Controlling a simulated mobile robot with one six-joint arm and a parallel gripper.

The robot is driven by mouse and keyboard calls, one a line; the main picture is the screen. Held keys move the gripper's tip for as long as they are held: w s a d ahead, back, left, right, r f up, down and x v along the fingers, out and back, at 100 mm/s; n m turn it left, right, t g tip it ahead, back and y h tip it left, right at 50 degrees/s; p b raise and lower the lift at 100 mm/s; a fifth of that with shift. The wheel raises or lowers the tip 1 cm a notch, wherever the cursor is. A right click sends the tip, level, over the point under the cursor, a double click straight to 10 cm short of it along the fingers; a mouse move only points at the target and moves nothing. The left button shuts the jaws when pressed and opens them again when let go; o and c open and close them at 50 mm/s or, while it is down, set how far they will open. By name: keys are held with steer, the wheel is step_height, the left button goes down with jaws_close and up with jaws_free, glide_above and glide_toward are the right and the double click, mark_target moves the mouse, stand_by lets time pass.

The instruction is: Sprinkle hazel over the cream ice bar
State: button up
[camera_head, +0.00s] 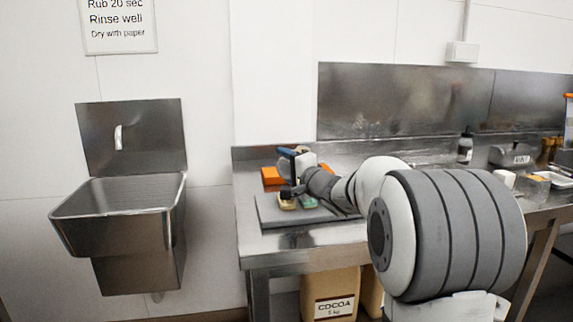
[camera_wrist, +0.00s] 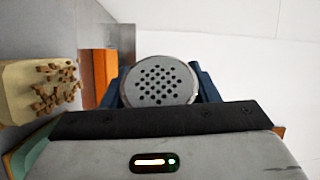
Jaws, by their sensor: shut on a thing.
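My gripper (camera_wrist: 160,88) is shut on a shaker (camera_wrist: 158,80), whose round grey lid with many small holes faces the wrist camera. In the head view my gripper (camera_head: 291,165) is above the grey board on the steel table, and the shaker is hard to make out. The cream ice bar (camera_wrist: 14,92) is at the left of the wrist view, with a cluster of brown hazel bits (camera_wrist: 58,86) on it. It also shows below my gripper in the head view (camera_head: 286,204).
A green bar (camera_head: 307,201) lies beside the cream one on the grey board (camera_head: 266,217). An orange block (camera_head: 271,176) is behind it, near the wall. A steel sink (camera_head: 120,205) stands left. A dark bottle (camera_head: 465,146) and small containers are at the right.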

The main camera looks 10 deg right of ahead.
steer(key=shift+r+m+g+h+p, duration=0.15)
steer(key=shift+r+m+g+p, duration=0.35)
steer(key=shift+m+p, duration=0.9)
steer(key=shift+r+m+g+h+p, duration=0.25)
steer(key=shift+r+m+p, duration=0.35)
steer(key=shift+p, duration=1.6)
steer(key=shift+r+p, duration=0.35)
steer(key=shift+p, duration=0.2)
steer(key=shift+r+m+g+p, duration=0.85)
steer(key=shift+r+m+p, duration=0.6)
steer(key=shift+p, duration=3.1)
steer(key=shift+r+m+g+y+p, duration=0.3)
steer(key=shift+r+m+g+p, duration=0.45)
steer(key=shift+p, duration=1.95)
steer(key=shift+r+m+g+y+p, duration=0.3)
steer(key=shift+m+p, duration=0.8)
steer(key=shift+p, duration=1.6)
steer(key=shift+r+m+g+y+p, duration=0.45)
steer(key=shift+m+p, duration=0.35)
steer(key=shift+p, duration=1.95)
